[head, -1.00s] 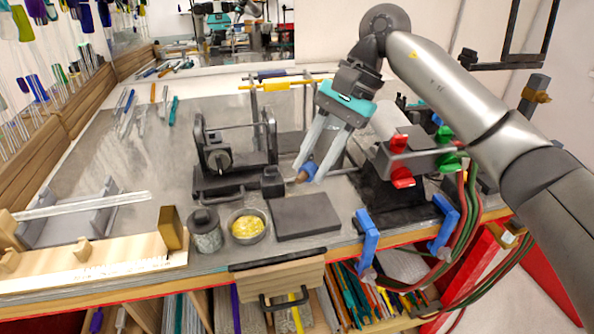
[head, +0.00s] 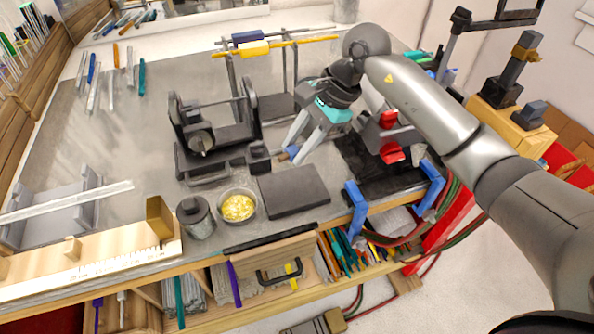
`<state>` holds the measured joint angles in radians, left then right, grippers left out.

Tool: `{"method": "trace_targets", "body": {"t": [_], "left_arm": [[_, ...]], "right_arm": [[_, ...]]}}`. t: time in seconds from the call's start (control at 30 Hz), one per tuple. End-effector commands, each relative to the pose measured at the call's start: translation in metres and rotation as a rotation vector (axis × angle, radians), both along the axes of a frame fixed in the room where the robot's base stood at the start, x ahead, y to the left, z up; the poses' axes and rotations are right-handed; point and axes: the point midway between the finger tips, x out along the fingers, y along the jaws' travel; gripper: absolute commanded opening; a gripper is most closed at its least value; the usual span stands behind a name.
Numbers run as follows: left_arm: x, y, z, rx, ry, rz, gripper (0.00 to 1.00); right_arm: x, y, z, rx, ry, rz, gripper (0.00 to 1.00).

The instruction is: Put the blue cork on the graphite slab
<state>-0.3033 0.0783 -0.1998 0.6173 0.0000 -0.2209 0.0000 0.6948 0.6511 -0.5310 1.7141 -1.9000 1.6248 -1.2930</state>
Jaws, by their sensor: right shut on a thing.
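The blue cork (head: 292,150), with a brownish end, is between the fingertips of my right gripper (head: 298,152). The gripper is shut on it and tilted, its fingers reaching down and left. The graphite slab (head: 294,191) is a dark flat square near the front edge of the bench. The cork shows just behind the slab's back edge in the head view; its exact height above the bench is hard to tell. My left gripper is out of view.
A bowl of yellow pieces (head: 237,206) and a grey jar (head: 196,217) stand left of the slab. A black fixture (head: 212,140) stands behind left. Blue clamps (head: 356,207) and a dark machine with red knobs (head: 391,153) are to the right.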

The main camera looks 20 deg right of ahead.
Motion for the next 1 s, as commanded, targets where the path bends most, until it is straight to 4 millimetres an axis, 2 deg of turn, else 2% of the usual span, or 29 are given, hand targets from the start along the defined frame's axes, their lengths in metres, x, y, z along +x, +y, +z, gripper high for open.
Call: {"method": "trace_targets", "body": {"t": [0.03,0.13,0.37,0.63,1.0], "left_arm": [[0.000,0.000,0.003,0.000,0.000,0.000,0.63],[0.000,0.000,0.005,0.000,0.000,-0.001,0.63],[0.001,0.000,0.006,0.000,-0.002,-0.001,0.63],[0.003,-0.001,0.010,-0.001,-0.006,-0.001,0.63],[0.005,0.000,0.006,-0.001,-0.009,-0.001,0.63]], "right_arm": [[-0.001,0.001,-0.013,0.002,0.007,-0.001,0.00],[-0.001,0.000,-0.030,0.001,0.004,0.000,0.00],[0.000,0.000,-0.048,0.002,0.000,0.001,0.00],[0.000,0.000,-0.084,0.002,0.002,0.000,0.00],[0.000,0.000,-0.090,0.000,-0.002,0.002,0.00]]}}
